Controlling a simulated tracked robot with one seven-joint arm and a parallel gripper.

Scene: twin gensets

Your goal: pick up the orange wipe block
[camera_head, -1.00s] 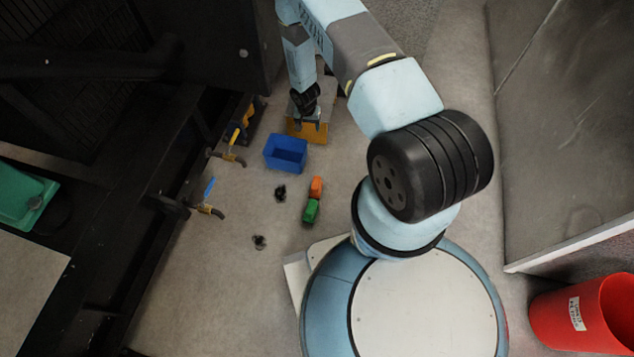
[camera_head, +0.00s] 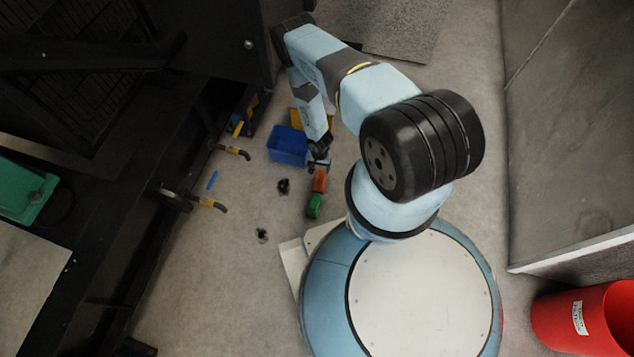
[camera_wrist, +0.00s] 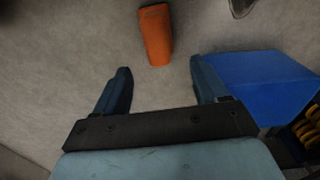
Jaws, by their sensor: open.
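The orange wipe block (camera_head: 320,181) lies on the floor, just above a green block (camera_head: 315,206) in the head view. In the wrist view the orange block (camera_wrist: 156,35) shows at the top middle, ahead of the fingertips and apart from them. My gripper (camera_head: 319,163) is close beside the orange block, on the blue bin's side. In the wrist view my gripper (camera_wrist: 160,82) is open and empty, with bare floor between its two fingers.
A blue bin (camera_head: 288,147) stands close to my gripper; it also fills the right of the wrist view (camera_wrist: 262,88). Two small dark objects (camera_head: 284,186) (camera_head: 261,235) lie on the floor to the left. Yellow-handled valves (camera_head: 236,152) stick out from the dark frame.

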